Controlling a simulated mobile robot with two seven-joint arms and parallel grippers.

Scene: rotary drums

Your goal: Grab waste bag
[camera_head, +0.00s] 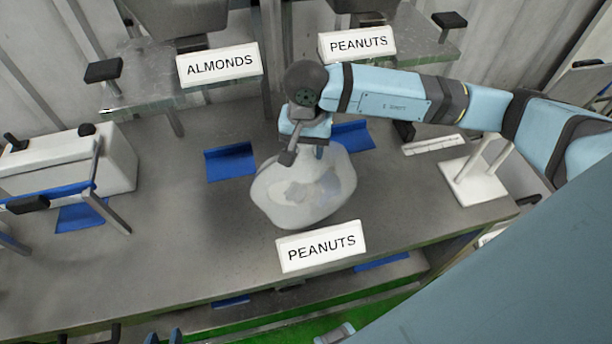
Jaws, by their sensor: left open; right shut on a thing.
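A translucent whitish plastic bag (285,205) is on the grey table, right of the picture's middle. Some greyish contents show faintly through it. My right gripper (303,154) comes in from the right, points down and is shut on the bag's top part. The bag's folds partly hide the grip. I cannot tell whether the bag's underside touches the table. My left gripper (163,338) is open and only just shows at the bottom edge, left of the middle, well away from the bag. Most of it is cut off by the frame.
A PEANUTS sign (322,246) stands just in front of the bag. Signs for ALMONDS (218,64) and PEANUTS (356,44) mark raised stands behind. A white box (110,160) sits at left, a white stand (474,183) at right. The table's left middle (170,230) is clear.

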